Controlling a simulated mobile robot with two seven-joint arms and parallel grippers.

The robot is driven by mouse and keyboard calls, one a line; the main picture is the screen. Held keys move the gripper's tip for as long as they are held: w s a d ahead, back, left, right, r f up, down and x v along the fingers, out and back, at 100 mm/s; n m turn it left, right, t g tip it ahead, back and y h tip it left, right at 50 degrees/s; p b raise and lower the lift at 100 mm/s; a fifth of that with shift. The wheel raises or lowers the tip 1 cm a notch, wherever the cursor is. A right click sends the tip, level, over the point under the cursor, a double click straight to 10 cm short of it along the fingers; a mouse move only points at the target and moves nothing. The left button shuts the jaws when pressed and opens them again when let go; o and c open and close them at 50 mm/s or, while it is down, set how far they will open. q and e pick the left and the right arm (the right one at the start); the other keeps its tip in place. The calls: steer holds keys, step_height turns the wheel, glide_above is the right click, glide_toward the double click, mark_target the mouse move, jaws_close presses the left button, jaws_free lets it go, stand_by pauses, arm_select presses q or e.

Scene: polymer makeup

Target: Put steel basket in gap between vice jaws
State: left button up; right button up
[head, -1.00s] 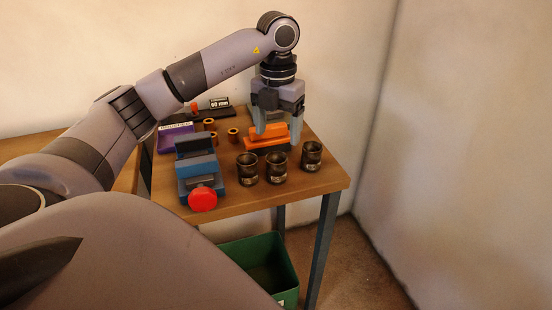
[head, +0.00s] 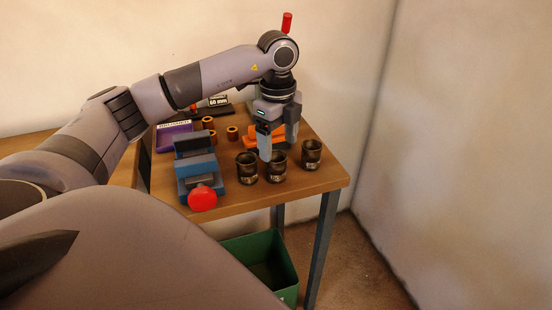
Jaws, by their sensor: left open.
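Three dark, shiny metal cups, likely the steel baskets, stand upright in a row on the table's right part: a left one (head: 247,168), a middle one (head: 276,169) and a right one (head: 311,154). The blue vice (head: 196,170) stands left of them, with a red round knob (head: 202,198) at its front. A gap shows between its dark rear jaw and front block, with nothing seen in it. My left gripper (head: 278,150) is open and points down, its fingers at the middle cup's top; whether they touch it is unclear. My right gripper is out of view.
An orange block (head: 254,138) lies partly hidden behind my gripper. A green bin (head: 285,265) is under the wooden table (head: 240,203).

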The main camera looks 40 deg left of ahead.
mark_target(278, 164)
arm_select(q)
step_height(278, 164, down, 7)
steer(key=shift+d+r, duration=0.1)
steer(key=shift+r, duration=0.1)
steer(key=c, duration=1.2)
steer(key=shift+o, duration=0.2)
steer(key=shift+r, duration=0.1)
